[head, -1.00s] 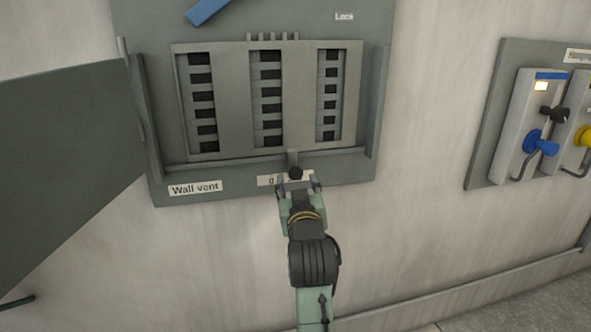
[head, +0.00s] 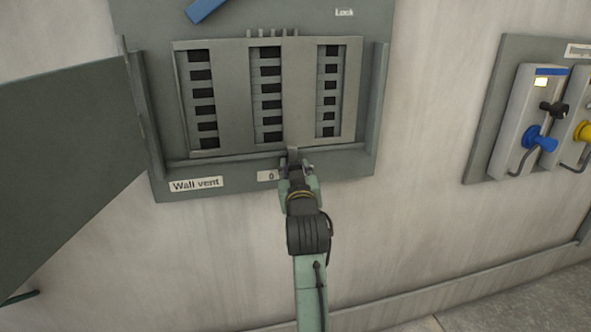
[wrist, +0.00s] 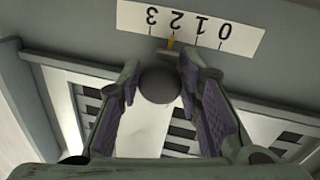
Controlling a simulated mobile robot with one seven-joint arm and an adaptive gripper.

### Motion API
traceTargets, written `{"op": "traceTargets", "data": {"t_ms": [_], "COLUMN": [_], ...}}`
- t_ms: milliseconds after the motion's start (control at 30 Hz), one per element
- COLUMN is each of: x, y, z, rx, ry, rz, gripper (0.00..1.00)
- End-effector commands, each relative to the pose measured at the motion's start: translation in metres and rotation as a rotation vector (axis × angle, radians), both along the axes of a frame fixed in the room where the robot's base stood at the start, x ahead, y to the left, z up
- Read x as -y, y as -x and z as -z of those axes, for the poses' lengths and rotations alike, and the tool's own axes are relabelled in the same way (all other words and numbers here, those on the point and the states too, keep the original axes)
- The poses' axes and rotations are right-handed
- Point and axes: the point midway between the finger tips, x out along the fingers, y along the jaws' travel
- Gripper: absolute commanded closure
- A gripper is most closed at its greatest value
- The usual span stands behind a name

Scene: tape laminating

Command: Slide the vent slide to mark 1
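The wall vent's slide plate (head: 234,95) is a grey panel with upright solid bars over slotted columns, and dark openings show in all three columns. Its dark round knob (wrist: 160,86) is at the lower edge, clear in the wrist view and mostly hidden by my gripper in the head view. My gripper (head: 297,168) has its fingers on both sides of the knob; it also shows in the wrist view (wrist: 159,72). The fingers look open; contact cannot be told. A white scale (wrist: 190,28) reads 0 to 3, upside down in the wrist view, with the yellow pointer (wrist: 171,42) at about 2.
An open grey door (head: 70,140) stands out at the left of the vent. A panel with blue and yellow knobs (head: 500,115) is on the wall at right. The wall below is clear.

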Motion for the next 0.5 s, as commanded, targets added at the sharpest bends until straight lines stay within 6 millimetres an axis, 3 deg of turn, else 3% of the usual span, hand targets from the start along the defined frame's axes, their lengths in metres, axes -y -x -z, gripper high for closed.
{"op": "traceTargets", "data": {"t_ms": [433, 500], "x": [0.0011, 0.0012], "y": [0.0, 0.0], "z": [-0.0004, -0.0004], "rx": [0.0, 0.0], "ry": [0.0, 0.0], "rz": [0.002, 0.002], "gripper": [1.0, 1.0]}}
